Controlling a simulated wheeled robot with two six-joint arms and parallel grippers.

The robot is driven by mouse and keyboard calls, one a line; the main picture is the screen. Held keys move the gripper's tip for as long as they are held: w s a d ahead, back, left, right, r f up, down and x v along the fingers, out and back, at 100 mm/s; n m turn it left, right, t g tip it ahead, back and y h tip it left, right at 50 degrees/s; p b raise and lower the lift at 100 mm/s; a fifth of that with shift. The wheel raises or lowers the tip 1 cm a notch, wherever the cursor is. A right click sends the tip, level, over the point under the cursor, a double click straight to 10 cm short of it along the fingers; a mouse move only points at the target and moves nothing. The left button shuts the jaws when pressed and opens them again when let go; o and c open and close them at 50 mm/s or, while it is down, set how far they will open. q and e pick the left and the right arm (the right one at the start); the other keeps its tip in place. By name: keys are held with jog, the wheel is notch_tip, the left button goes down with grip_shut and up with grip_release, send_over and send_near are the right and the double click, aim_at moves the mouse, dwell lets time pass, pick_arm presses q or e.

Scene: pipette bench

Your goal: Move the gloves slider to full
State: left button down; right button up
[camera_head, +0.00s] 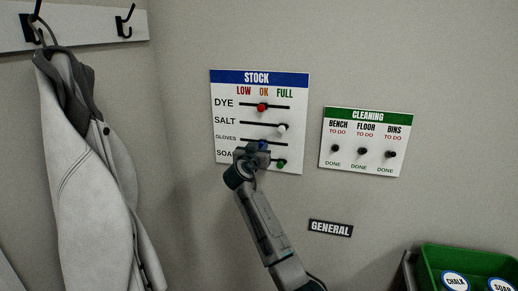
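The STOCK board (229,92) hangs on the wall with LOW, OK and FULL columns and a row each for DYE, SALT, GLOVES and SOAP. The gloves slider's blue knob (263,145) shows roughly under OK, partly hidden by my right gripper. My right gripper (256,152) is at the board, over the left and middle of the gloves row, at or against the blue knob. Its fingers are too small and covered to tell whether they grip the knob. My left gripper is not in view.
The red dye knob (262,107) is near OK. The white salt knob (282,128) and green soap knob (280,164) are near FULL, the green one close to my gripper. A CLEANING board (366,116) is to the right. A coat (95,170) hangs left; a green bin (465,258) is lower right.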

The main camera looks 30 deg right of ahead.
grip_shut()
jog(key=s+d+b, duration=0.1)
jog(key=s+d, duration=0.1)
jog(key=s+d+b, duration=0.1)
jog(key=s+d, duration=0.1)
jog(key=s, duration=0.1)
jog(key=shift+s+d, duration=0.3)
jog(key=shift+d, duration=0.1)
jog(key=shift+w+a, duration=0.1)
jog(key=shift+o, duration=2)
grip_release()
jog(key=o, duration=0.4)
jog(key=shift+c, duration=0.2)
jog(key=shift+o, duration=0.4)
jog(key=shift+s, duration=0.25)
